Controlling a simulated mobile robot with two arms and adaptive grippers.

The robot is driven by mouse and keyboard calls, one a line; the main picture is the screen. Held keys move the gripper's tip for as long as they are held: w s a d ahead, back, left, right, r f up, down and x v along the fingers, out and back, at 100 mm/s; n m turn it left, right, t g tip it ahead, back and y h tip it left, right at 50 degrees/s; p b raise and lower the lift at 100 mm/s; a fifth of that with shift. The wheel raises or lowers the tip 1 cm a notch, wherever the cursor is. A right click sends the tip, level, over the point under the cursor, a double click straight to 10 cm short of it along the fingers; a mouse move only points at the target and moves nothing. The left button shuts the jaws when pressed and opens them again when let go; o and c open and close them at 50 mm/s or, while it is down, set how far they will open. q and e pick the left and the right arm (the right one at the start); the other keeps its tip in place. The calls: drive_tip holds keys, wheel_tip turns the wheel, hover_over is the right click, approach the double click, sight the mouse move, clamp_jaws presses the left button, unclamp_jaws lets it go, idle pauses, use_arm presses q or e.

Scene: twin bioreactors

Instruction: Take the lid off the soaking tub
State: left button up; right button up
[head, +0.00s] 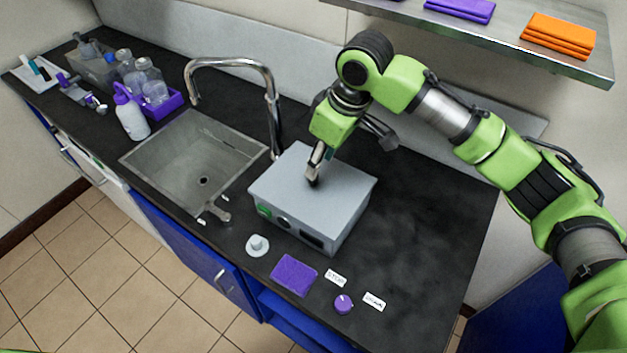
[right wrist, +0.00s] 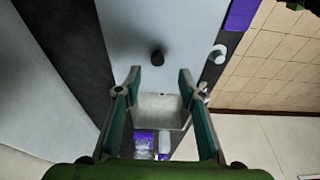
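The soaking tub appears to be the grey metal box (head: 335,225) on the dark counter, with a green switch and a dark knob on its front. Its flat grey lid (head: 345,187) lies on top; the lid also fills the upper middle of the right wrist view (right wrist: 190,25). A black lid knob (right wrist: 157,57) stands up from it. My right gripper (head: 317,165) is over the lid, close to the knob. In the right wrist view its fingers (right wrist: 159,76) are spread apart and empty, with the knob beyond the fingertips. Whether they touch the lid cannot be told. My left gripper is out of view.
A sink (head: 190,165) with a tall curved faucet (head: 272,100) is left of the tub. A small white piece (head: 257,245), a purple cloth (head: 294,275), a purple knob (head: 343,303) and small labels lie in front. The counter right of the tub is clear. A shelf (head: 490,40) hangs above.

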sight(318, 187)
drive_tip(key=shift+w+a+f, duration=0.1)
drive_tip(key=shift+f, duration=0.35)
drive_tip(key=shift+w+f, duration=0.1)
drive_tip(key=shift+f, duration=0.15)
drive_tip(key=shift+p+x, duration=0.7)
drive_tip(key=shift+x, duration=0.15)
drive_tip(key=shift+p+x, duration=0.35)
drive_tip(key=shift+x, duration=0.9)
drive_tip(key=shift+w+f, duration=0.15)
drive_tip(key=shift+f, duration=0.25)
drive_tip(key=shift+c, duration=0.4)
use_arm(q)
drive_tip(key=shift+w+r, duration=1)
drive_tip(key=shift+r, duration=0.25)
use_arm(e)
drive_tip(key=shift+a, duration=0.1)
clamp_jaws()
